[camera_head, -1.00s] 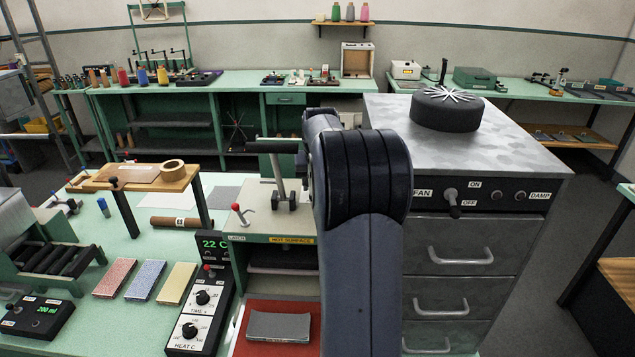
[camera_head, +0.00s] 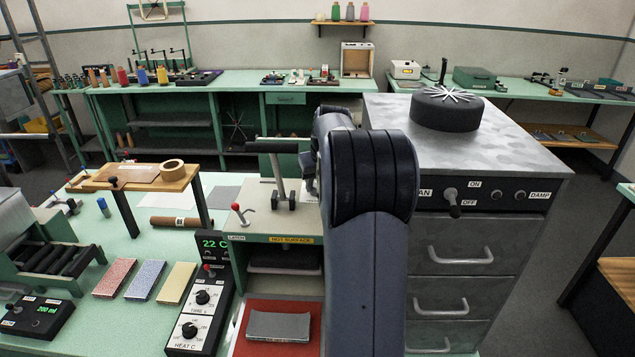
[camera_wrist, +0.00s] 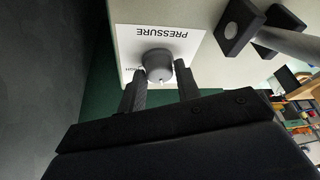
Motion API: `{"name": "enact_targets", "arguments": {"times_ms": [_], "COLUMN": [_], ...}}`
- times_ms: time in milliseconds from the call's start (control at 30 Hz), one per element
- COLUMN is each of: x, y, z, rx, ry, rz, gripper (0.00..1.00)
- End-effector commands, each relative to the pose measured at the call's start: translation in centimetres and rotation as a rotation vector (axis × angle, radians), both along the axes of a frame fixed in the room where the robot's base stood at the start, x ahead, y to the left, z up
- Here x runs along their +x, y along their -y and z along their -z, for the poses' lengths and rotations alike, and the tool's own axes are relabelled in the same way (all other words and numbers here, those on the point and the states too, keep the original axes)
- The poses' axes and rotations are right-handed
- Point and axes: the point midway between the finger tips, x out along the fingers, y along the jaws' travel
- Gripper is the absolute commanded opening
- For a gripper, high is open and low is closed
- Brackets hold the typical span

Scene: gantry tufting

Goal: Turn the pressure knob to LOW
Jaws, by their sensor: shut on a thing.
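The pressure knob (camera_wrist: 158,66) is a grey round knob on a white plate marked PRESSURE (camera_wrist: 178,38), in the wrist view. The plate lettering appears upside down. A label beside the knob is partly covered, and LOW cannot be read. My gripper (camera_wrist: 160,86) has its two dark fingers on either side of the knob, shut on it. A small light mark shows on the knob's near edge. In the head view my arm hides the knob and the gripper.
The press (camera_head: 270,238) with its HOT SURFACE label and red-knobbed latch (camera_head: 237,210) stands left of my arm. A lever bracket (camera_wrist: 238,28) is close to the plate in the wrist view. A grey drawer cabinet (camera_head: 470,235) stands to the right.

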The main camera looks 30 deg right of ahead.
Motion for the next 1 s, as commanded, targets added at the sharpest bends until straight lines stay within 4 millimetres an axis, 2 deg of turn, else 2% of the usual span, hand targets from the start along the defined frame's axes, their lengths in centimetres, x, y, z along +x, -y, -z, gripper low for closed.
{"name": "enact_targets", "arguments": {"times_ms": [200, 567, 600, 833, 1000], "x": [-0.01, 0.00, 0.00, 0.00, 0.00], "y": [0.07, 0.07, 0.07, 0.06, 0.06], "z": [0.02, 0.01, 0.01, 0.01, 0.00], "rx": [0.000, 0.000, 0.000, 0.000, 0.000], "ry": [0.000, 0.001, 0.001, 0.001, 0.001], "rz": [-0.096, -0.108, -0.108, -0.107, -0.107], "gripper": [0.09, 0.09, 0.35, 0.53, 0.53]}}
